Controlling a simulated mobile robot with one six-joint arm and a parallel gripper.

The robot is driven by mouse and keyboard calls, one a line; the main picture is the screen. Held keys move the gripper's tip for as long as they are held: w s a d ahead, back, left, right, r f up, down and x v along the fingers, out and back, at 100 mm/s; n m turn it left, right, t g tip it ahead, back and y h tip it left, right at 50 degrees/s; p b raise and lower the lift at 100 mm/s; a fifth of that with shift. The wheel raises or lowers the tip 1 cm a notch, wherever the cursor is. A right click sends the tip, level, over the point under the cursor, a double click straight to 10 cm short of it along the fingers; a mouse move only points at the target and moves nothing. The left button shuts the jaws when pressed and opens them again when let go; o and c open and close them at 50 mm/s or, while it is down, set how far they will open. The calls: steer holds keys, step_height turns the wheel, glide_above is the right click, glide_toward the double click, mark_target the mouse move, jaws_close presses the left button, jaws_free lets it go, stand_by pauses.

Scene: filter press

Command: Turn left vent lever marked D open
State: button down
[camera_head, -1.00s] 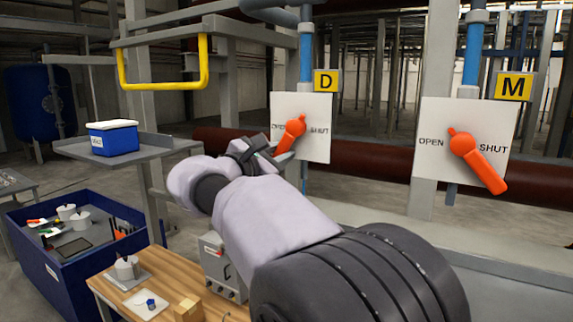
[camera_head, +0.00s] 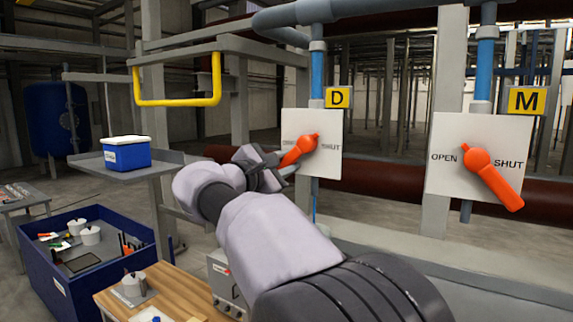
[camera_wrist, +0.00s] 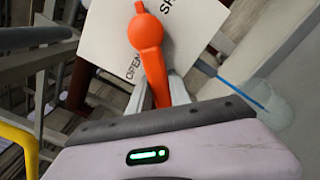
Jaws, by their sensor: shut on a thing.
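The orange vent lever D (camera_head: 307,144) sits on a white plate (camera_head: 325,165) below a yellow D sign (camera_head: 339,97). Its handle slopes down and left, toward the OPEN side, with part of the OPEN word covered. My gripper (camera_head: 278,163) is shut on the handle's lower end from the left. In the wrist view the lever (camera_wrist: 147,40) runs down between my gripper's fingers (camera_wrist: 162,97), which hide the handle tip. SHUT shows at the plate's right.
A yellow rail (camera_head: 178,101) hangs upper left. A blue-and-white box (camera_head: 125,155) stands on a grey shelf (camera_head: 170,168). A blue bin (camera_head: 85,290) and wooden table (camera_head: 185,295) stand below.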

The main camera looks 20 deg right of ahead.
steer(key=shift+r, duration=0.2)
steer(key=c, duration=1.2)
jaws_free()
steer(key=shift+f, duration=0.1)
steer(key=b+v, duration=0.1)
steer(key=v, duration=1.6)
steer(key=shift+a, duration=0.2)
steer(key=shift+s, duration=0.1)
